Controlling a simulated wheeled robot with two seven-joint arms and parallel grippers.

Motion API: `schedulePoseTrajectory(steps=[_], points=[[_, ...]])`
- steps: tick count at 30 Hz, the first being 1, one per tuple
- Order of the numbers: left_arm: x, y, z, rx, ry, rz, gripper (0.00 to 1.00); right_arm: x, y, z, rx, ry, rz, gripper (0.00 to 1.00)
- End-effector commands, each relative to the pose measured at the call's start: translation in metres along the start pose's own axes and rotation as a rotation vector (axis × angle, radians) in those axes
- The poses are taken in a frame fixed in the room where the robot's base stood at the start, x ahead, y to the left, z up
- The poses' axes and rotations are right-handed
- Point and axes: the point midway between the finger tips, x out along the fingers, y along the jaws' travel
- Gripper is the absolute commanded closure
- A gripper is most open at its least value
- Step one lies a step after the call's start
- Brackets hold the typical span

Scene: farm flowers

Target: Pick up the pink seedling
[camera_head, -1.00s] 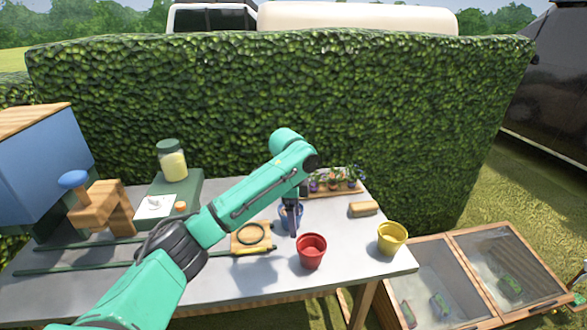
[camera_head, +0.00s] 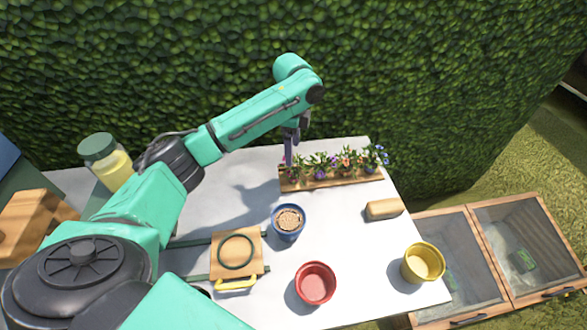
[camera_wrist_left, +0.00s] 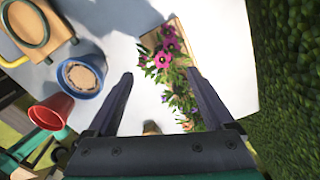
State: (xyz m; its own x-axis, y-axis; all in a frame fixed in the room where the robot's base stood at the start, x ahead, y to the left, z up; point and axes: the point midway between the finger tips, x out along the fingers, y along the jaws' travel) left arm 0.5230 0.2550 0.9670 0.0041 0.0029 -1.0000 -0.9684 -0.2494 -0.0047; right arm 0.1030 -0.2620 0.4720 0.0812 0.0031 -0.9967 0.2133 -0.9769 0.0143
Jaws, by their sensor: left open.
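The pink seedling (camera_wrist_left: 165,47) shows bright magenta blooms in the left wrist view, at the end of a wooden tray (camera_wrist_left: 184,36). In the head view a row of several seedlings stands on this tray (camera_head: 345,183) at the back of the table; the left end of the row is partly hidden by my gripper. My left gripper (camera_head: 289,160) is over that left end. In the left wrist view its two fingers (camera_wrist_left: 158,78) are spread and empty, with the pink blooms just beyond the tips, towards the top. My right gripper is not in view.
A blue pot (camera_head: 289,222) with brown fill, a red pot (camera_head: 315,283) and a yellow pot (camera_head: 423,263) stand on the white table (camera_head: 350,235). A wooden block (camera_head: 384,209) lies right of centre. A hedge (camera_head: 430,90) rises close behind the tray.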

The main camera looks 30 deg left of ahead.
Motion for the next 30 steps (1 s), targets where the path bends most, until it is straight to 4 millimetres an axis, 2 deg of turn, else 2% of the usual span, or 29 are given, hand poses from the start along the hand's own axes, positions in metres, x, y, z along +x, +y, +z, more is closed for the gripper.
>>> schedulePoseTrajectory(steps=[3,5,8,13,15,20,21,26,27,28,30], points=[[0.021,0.0,0.0,-0.001,0.0,0.002,0.14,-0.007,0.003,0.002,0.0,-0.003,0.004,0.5],[0.029,0.0,0.001,-0.002,0.0,0.001,0.14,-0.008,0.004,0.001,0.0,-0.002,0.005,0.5],[0.042,-0.001,0.002,-0.003,-0.001,0.002,0.14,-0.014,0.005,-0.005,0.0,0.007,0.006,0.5],[0.075,-0.003,0.003,-0.001,0.0,0.001,0.14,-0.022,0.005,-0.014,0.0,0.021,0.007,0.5],[0.081,-0.003,0.003,-0.001,-0.001,-0.001,0.14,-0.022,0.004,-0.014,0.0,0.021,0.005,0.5],[0.083,-0.003,0.003,0.0,0.0,-0.002,0.14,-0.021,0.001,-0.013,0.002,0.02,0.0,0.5],[0.083,-0.003,0.003,-0.001,0.0,-0.002,0.17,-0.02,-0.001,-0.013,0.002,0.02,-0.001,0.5],[0.083,-0.003,0.003,-0.001,0.0,-0.002,0.79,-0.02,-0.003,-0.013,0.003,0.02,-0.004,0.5],[0.083,-0.003,0.003,-0.001,0.0,-0.002,0.94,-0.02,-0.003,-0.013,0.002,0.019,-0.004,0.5],[0.083,-0.003,0.003,-0.001,0.0,-0.002,1.0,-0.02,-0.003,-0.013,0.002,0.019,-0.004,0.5],[0.083,-0.003,0.003,-0.001,0.0,-0.002,1.0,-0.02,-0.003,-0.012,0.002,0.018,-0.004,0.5]])
